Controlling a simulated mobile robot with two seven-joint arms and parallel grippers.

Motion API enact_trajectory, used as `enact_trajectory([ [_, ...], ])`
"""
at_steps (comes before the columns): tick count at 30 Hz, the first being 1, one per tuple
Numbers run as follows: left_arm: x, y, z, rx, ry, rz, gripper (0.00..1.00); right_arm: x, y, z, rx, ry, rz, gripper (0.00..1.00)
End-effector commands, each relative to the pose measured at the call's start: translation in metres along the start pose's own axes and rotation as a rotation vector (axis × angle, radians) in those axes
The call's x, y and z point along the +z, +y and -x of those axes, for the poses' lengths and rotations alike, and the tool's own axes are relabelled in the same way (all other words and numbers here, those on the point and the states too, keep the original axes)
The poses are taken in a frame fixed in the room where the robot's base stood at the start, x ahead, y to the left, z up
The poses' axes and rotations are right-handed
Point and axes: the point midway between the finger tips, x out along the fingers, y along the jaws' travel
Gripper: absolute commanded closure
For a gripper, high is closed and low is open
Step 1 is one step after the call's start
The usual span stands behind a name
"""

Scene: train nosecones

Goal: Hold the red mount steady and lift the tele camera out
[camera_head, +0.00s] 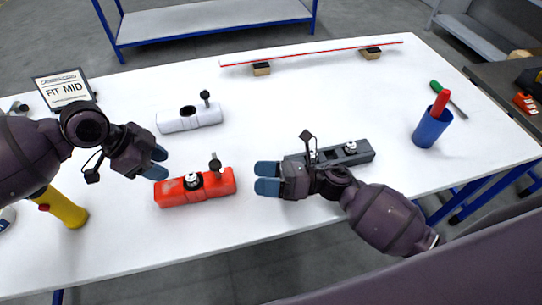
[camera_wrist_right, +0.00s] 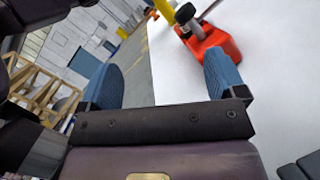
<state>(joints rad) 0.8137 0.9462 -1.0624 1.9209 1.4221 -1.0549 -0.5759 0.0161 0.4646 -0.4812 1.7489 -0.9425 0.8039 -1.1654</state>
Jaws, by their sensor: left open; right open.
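The red mount (camera_head: 215,185) lies on the white table between my two grippers. A small black-and-silver camera (camera_head: 193,181), which looks like the tele camera, sits upright in its top. A dark-knobbed post (camera_head: 215,165) stands at the mount's right part. My left gripper (camera_head: 157,163) is open, just left of the mount and apart from it. My right gripper (camera_head: 267,177) is open and empty, to the right of the mount with a gap. In the right wrist view the red mount (camera_wrist_right: 222,44) shows beyond the right finger; the camera cannot be made out clearly there.
A white mount (camera_head: 175,122) with an empty hole stands behind. A dark grey mount (camera_head: 360,155) lies partly behind my right arm. The front middle is clear.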

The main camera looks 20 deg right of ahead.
Motion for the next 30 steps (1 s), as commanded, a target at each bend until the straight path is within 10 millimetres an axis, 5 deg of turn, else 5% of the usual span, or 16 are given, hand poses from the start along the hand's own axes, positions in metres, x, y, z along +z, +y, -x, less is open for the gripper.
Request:
enact_trajectory([
  [4,0.0,0.0,0.0,0.0,0.0,0.0,0.57,0.021,-0.023,-0.009,0.023,0.152,0.23,0.11],
  [12,0.0,0.0,0.0,0.0,0.0,0.0,0.57,0.023,-0.056,0.008,0.091,0.476,0.526,0.11],
  [20,0.0,0.0,0.0,0.0,0.0,0.0,0.57,0.021,-0.067,0.014,0.112,0.583,0.6,0.11],
  [30,0.0,0.0,0.0,0.0,0.0,0.0,0.57,-0.003,-0.07,-0.023,0.112,0.581,0.598,0.11],
])
